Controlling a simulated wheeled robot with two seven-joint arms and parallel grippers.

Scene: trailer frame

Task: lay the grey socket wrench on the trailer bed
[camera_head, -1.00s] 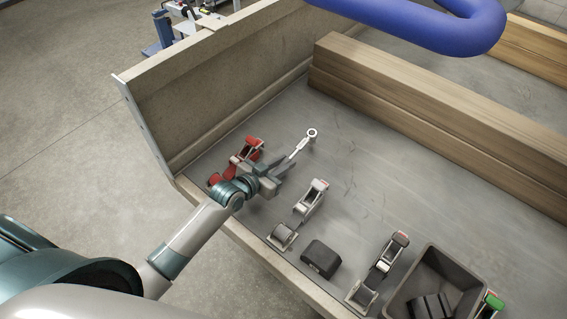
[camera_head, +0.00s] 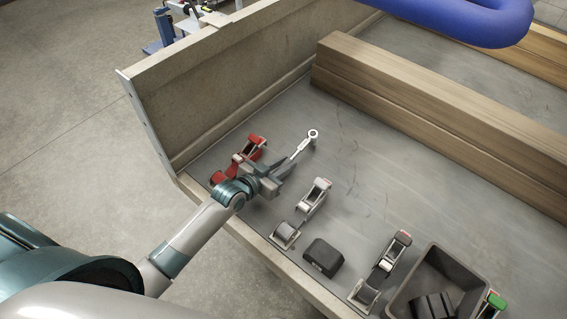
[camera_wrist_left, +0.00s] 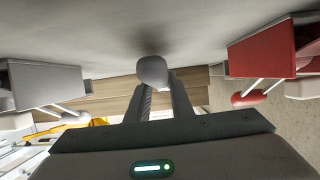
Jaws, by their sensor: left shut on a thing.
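The grey socket wrench (camera_head: 304,144) is held by my left gripper (camera_head: 280,174), its ring-shaped end pointing away from me over the grey trailer bed (camera_head: 345,188). In the left wrist view, the wrench's rounded end (camera_wrist_left: 152,71) shows between the fingers of the left gripper (camera_wrist_left: 157,98). A dark shadow on the bed sits close to this end; I cannot tell whether it touches. The gripper is low over the bed, between a red ratchet strap buckle (camera_head: 251,148) and a grey one (camera_head: 315,195). My right gripper is out of view.
More grey buckles, a dark block (camera_head: 323,257) and a dark open bin (camera_head: 405,290) lie along the near edge. A wooden beam (camera_head: 420,100) crosses the bed behind. A side wall (camera_head: 220,80) stands at the left. The middle of the bed is clear.

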